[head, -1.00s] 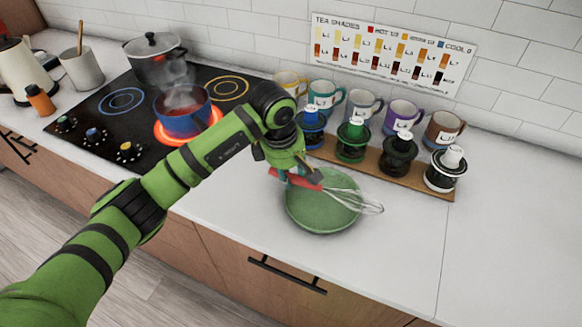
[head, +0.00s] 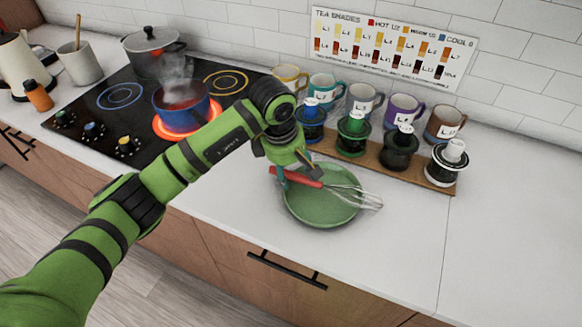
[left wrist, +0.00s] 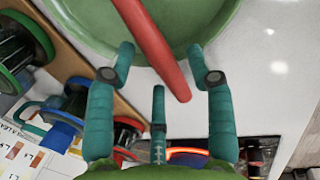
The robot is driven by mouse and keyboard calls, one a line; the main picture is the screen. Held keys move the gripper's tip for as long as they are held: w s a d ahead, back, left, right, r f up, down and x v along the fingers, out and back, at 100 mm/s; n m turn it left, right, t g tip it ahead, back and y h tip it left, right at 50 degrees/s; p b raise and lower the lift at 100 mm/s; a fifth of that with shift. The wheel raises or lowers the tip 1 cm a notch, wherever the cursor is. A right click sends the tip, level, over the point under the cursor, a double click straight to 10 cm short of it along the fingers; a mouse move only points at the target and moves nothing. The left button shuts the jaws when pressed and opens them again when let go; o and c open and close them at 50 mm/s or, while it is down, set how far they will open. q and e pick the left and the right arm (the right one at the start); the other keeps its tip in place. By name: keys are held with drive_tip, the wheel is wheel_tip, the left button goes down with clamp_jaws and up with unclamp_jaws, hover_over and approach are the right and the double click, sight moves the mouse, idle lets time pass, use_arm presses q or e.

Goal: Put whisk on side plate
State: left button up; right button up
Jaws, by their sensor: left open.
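The whisk has a red handle (head: 306,181) and thin wire loops (head: 352,196). It lies across the green side plate (head: 318,212), with the handle end past the left rim and the wire end past the right rim. My left gripper (head: 292,169) is open just above the handle end. In the left wrist view, its teal fingers (left wrist: 162,62) stand apart on either side of the red handle (left wrist: 152,45), and the plate's rim (left wrist: 92,40) shows behind. I cannot tell whether a finger touches the handle. My right gripper is not in view.
A wooden stand (head: 432,181) with several dark drippers stands behind the plate, with several mugs (head: 405,108) behind it. A steaming blue pot (head: 181,107) sits on a glowing burner at the left. The counter (head: 500,235) on the right is clear.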

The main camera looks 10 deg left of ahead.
use_arm(q)
drive_tip(key=shift+r+p, duration=0.3)
drive_tip(key=shift+r, duration=0.4)
drive_tip(key=b+v, duration=0.3)
drive_tip(key=v, duration=0.8)
drive_tip(key=shift+r, duration=0.2)
drive_tip(key=shift+a, duration=0.1)
